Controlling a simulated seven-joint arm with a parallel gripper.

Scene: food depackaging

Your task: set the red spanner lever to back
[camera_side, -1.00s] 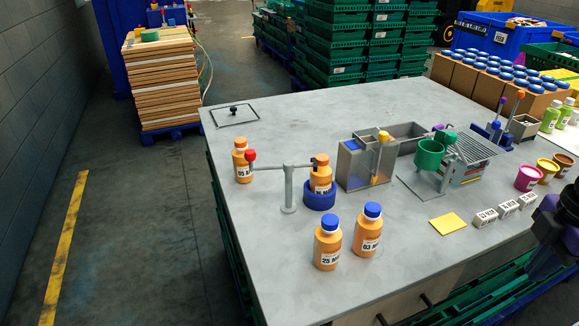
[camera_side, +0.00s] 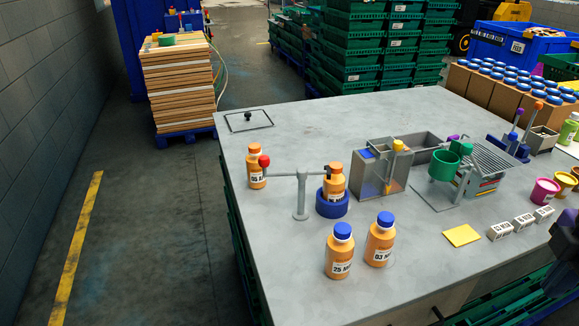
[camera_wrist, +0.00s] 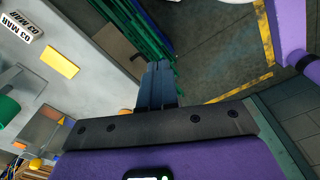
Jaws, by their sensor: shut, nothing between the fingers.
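The red spanner lever's round red knob (camera_side: 264,161) is at the left end of a grey arm on a grey post (camera_side: 301,200). The arm's right end reaches the upper part of an orange bottle (camera_side: 335,180) standing in a blue ring holder (camera_side: 331,206). Whether it touches the bottle I cannot tell. My gripper (camera_wrist: 158,82) shows in the wrist view with its dark fingers together and empty, over the table's edge and floor. In the side view only a dark and purple part of my arm shows at the right edge, far from the lever.
An orange bottle (camera_side: 256,167) stands just behind the red knob. Two blue-capped bottles, one left (camera_side: 340,250) and one right (camera_side: 380,239), stand in front of the holder. A metal box (camera_side: 380,172) and green cup (camera_side: 444,166) stand to the right.

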